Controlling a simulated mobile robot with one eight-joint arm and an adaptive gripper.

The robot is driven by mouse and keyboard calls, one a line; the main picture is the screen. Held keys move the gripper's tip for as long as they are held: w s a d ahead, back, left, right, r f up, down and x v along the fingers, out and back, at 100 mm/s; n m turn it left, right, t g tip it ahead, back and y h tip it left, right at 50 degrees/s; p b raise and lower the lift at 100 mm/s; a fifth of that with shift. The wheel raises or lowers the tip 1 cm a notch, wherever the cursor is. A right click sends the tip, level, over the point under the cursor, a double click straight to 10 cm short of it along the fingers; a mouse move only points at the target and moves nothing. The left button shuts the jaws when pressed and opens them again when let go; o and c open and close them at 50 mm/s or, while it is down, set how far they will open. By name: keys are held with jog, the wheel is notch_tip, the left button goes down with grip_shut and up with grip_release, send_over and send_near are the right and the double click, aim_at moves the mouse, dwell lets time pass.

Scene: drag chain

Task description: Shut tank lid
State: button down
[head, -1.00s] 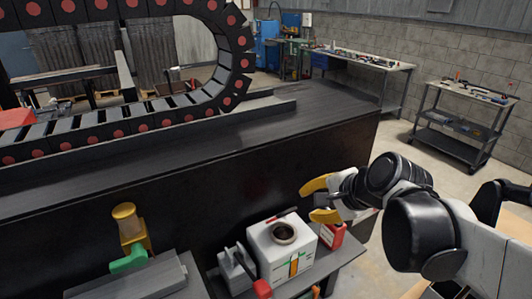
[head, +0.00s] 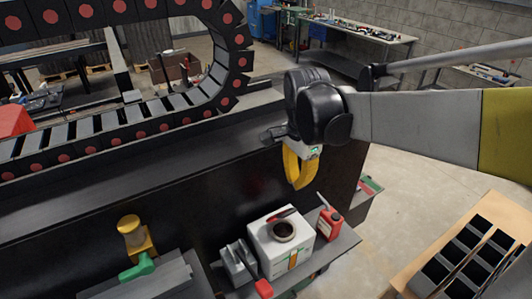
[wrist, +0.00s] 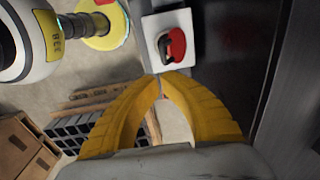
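The white tank (head: 266,252) stands on a grey shelf in front of the black machine. A dark round opening (head: 284,231) shows on its top. A thin dark-red piece (head: 283,214), which looks like the raised lid, stands behind the opening. My gripper (head: 300,186) hangs with its yellow fingers down, above and slightly right of the tank and apart from it. In the wrist view its fingertips (wrist: 159,76) meet with nothing visible between them. Beyond them is a white box (wrist: 152,24) with a red round part; I cannot tell if this is the tank.
A red can (head: 329,224) stands right of the tank. A yellow cylinder (head: 130,228) and green part are farther left. A wooden crate (head: 520,215) of chain links stands lower right.

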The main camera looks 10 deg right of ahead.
notch_tip(320, 180, down, 12)
jog(key=b, duration=0.1)
jog(key=shift+w+b, duration=0.3)
jog(key=shift+w, duration=0.05)
jog(key=shift+d+r, duration=0.1)
jog(key=shift+s+d+f+t+b, duration=0.15)
jog(key=shift+s+f+t+b, duration=0.15)
jog(key=shift+s, duration=0.15)
jog(key=shift+s+f, duration=0.1)
